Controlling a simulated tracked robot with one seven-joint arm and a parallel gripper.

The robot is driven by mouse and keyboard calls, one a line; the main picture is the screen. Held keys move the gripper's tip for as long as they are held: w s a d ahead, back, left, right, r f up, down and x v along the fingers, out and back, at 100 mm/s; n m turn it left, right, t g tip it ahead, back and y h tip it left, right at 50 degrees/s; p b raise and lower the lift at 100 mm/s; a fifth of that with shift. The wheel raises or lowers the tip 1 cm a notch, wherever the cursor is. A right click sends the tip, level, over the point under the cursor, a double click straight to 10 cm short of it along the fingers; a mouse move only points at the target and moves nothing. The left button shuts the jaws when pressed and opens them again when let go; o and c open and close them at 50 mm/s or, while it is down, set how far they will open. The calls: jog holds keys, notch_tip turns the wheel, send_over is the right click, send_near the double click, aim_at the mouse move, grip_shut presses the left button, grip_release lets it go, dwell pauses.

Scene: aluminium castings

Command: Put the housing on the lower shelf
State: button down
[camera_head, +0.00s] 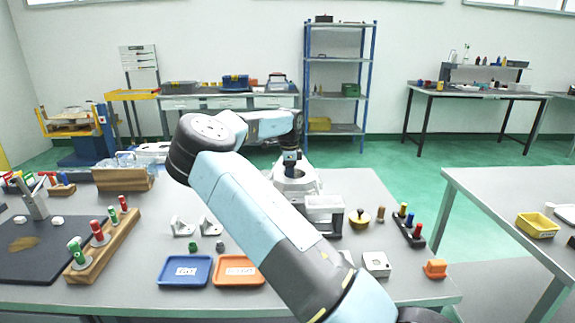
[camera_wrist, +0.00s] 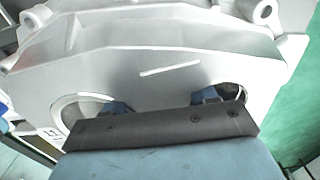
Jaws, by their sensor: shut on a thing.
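The housing (camera_head: 296,181) is a pale grey aluminium casting at the far side of the near table in the head view. It fills the upper part of the wrist view (camera_wrist: 160,62), with a round opening on each side and a lug at its upper right. My gripper (camera_head: 291,158) is shut on the housing. In the wrist view its blue fingers (camera_wrist: 162,100) reach into the two openings; their tips are hidden. I cannot tell whether the housing touches the table. A grey lower shelf (camera_head: 500,268) shows under the right-hand table (camera_head: 490,205).
A blue rack (camera_head: 307,85) with several shelves stands at the back wall. Near my arm are a grey block fixture (camera_head: 323,206), a blue tray (camera_head: 185,283) and an orange tray (camera_head: 232,283). A yellow bin (camera_head: 537,226) sits on the right-hand table. Green floor separates the tables.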

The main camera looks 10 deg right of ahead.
jog(key=shift+f, duration=3.25)
jog(key=shift+c, duration=2.1)
grip_release()
jog(key=shift+o, duration=0.4)
